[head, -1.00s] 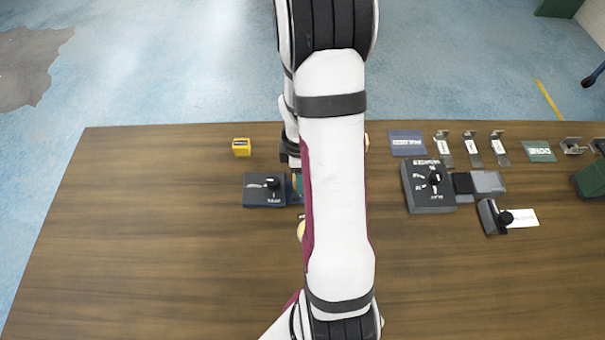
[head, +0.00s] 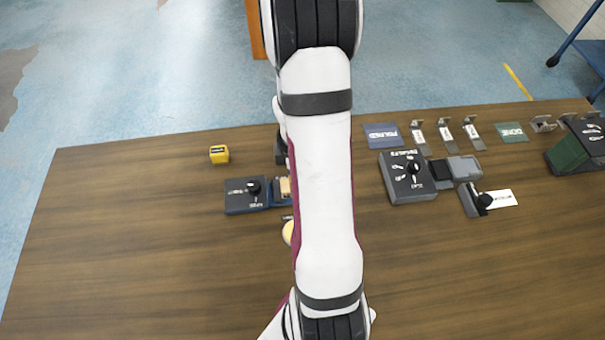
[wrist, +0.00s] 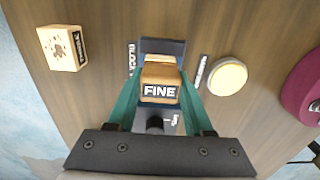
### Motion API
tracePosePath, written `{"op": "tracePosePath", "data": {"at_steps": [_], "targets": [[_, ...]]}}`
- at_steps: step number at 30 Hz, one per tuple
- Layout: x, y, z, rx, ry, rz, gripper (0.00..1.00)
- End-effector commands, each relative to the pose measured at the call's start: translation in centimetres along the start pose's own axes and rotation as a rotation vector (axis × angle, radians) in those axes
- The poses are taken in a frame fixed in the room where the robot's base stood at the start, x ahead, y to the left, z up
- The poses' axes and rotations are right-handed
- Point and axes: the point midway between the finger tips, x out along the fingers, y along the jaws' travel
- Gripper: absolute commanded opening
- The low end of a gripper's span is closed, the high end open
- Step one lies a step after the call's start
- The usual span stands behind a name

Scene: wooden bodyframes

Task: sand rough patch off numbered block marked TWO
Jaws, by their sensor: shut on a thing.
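In the wrist view, my gripper (wrist: 162,78) has its teal fingers closed on a wooden block labelled FINE (wrist: 160,91). This FINE block is over a blue-grey fixture (wrist: 162,46) with a dark knob. I cannot tell whether it touches the fixture or another piece beneath it. In the head view, the same fixture (head: 240,199) shows left of my arm, with a wooden piece (head: 285,187) at its right end. A block with a dark rough patch (wrist: 61,48) lies apart at left in the wrist view; its label is unreadable. No TWO marking is legible.
A round cream disc (wrist: 227,76) lies right of the fixture. A dark dial box (head: 407,176), several metal brackets (head: 444,134) and a green box (head: 577,150) occupy the right side. The near left table is clear.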

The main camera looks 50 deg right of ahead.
Motion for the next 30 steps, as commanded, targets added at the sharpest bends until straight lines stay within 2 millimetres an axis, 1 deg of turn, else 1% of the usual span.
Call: {"op": "tracePosePath", "data": {"at_steps": [15, 30], "targets": [[0.0, 0.0, -4.7, -0.003, 0.0, -0.001, 0.0], [0.0, 0.0, 0.0, 0.002, 0.0, -0.001, 0.0]]}}
